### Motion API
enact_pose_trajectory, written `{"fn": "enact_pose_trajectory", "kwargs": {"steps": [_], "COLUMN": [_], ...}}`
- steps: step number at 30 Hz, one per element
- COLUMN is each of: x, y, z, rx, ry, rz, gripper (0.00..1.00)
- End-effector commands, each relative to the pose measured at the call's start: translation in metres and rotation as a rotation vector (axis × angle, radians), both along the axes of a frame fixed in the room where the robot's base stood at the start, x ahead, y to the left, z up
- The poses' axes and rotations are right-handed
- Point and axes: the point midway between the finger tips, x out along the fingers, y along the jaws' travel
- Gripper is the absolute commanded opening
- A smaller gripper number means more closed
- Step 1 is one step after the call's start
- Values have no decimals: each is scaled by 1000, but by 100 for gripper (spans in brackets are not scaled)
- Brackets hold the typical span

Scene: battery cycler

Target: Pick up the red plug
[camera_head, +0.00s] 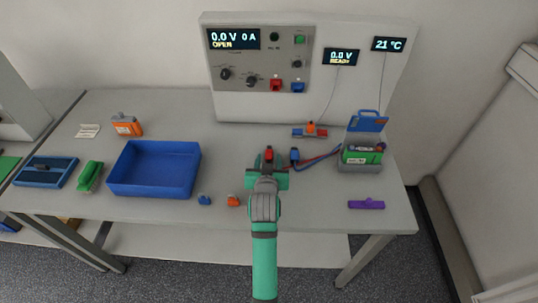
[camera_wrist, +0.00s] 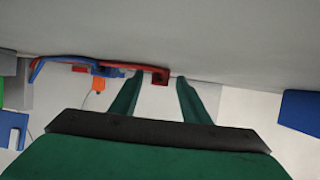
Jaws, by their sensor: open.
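The red plug (camera_head: 269,151) lies on the table at the end of a red cable. In the wrist view the red plug (camera_wrist: 160,77) shows between the tips of my open gripper (camera_wrist: 159,80), nearer the left finger. I cannot tell whether a finger touches it. In the head view my gripper (camera_head: 267,161) is over the middle of the table, around or just above the plug, and partly hides it.
A blue plug (camera_head: 295,155) lies just right of my gripper, its cable running to a battery box (camera_head: 361,155). A blue bin (camera_head: 155,188) stands left. Blue (camera_head: 204,200) and orange (camera_head: 233,201) clips lie in front. The cycler panel (camera_head: 262,100) stands behind.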

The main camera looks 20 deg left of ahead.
Motion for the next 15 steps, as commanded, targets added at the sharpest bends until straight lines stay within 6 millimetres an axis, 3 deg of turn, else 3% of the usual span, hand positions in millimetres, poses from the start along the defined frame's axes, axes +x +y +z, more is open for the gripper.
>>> {"fn": "enact_pose_trajectory", "kwargs": {"steps": [3,9,15], "x": [0,0,0], "y": [0,0,0], "z": [0,0,1], "rx": [0,0,0], "ry": [0,0,-1], "rz": [0,0,0], "gripper": [42,0,0]}}
